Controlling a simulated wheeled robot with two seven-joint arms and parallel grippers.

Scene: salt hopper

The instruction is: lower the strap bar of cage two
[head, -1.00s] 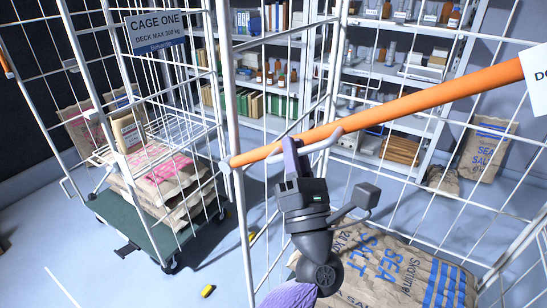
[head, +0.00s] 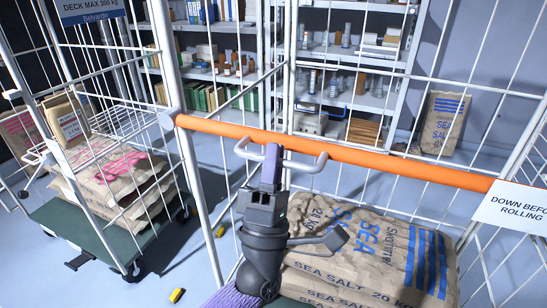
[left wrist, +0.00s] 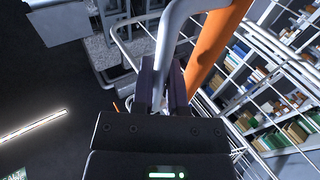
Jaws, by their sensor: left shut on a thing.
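The strap bar (head: 400,164) is a long orange bar across the open front of the near cage, taken as cage two. Its left end meets the left post (head: 180,150); its right end lies behind a white sign, so I cannot tell whether it sits in a catch. A pale U-shaped handle (head: 308,166) stands out from the bar. My left gripper (head: 272,160) is shut on this handle, just below the bar. In the left wrist view the fingers (left wrist: 163,85) close around the handle (left wrist: 172,40), beside the orange bar (left wrist: 212,45). My right gripper is out of view.
The sign (head: 512,207) reads "DOWN BEFORE ROLLING". Sea salt sacks (head: 370,250) lie in the near cage. Another cage with a green deck (head: 80,235) and sacks stands at left. Shelves (head: 345,95) and a sack (head: 442,124) stand behind. Yellow pieces (head: 177,295) lie on the floor.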

